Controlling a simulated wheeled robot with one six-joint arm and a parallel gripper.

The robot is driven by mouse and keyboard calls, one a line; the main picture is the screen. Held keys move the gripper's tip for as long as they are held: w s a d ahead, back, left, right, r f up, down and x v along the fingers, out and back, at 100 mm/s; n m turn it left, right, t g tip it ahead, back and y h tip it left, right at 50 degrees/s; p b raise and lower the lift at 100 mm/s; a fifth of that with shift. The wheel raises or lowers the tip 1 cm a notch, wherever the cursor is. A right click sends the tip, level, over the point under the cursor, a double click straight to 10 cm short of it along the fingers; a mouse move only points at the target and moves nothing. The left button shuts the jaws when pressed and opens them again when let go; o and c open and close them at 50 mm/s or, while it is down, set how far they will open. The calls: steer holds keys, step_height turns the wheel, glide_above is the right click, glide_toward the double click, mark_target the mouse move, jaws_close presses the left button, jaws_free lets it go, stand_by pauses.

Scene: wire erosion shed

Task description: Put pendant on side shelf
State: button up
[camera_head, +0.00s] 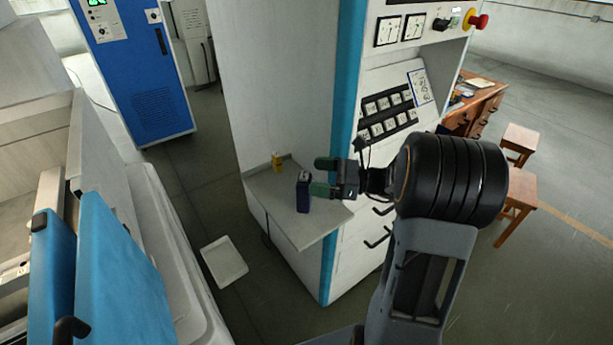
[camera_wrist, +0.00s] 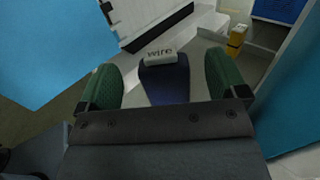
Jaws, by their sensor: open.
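A dark blue block with a pale top end, which looks like the pendant (camera_head: 303,194), stands upright at the side shelf (camera_head: 270,206) of the white machine. In the wrist view the pendant (camera_wrist: 165,84) shows a white end reading "wire" and lies between my two green fingers, with a gap on each side. My gripper (camera_head: 322,177) is open beside it, its fingers pointing left over the shelf's right part. The wrist view also shows my gripper (camera_wrist: 162,86) spread around it. I cannot tell for sure whether its base touches the shelf.
A small yellow item (camera_head: 278,161) stands at the shelf's back corner; it also shows in the wrist view (camera_wrist: 237,42). The machine's blue edge (camera_head: 340,150) rises close by my gripper. A white tray (camera_head: 224,262) lies on the floor. The shelf's front left is clear.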

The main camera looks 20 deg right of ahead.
steer(key=v, duration=0.8)
steer(key=shift+b, duration=0.45)
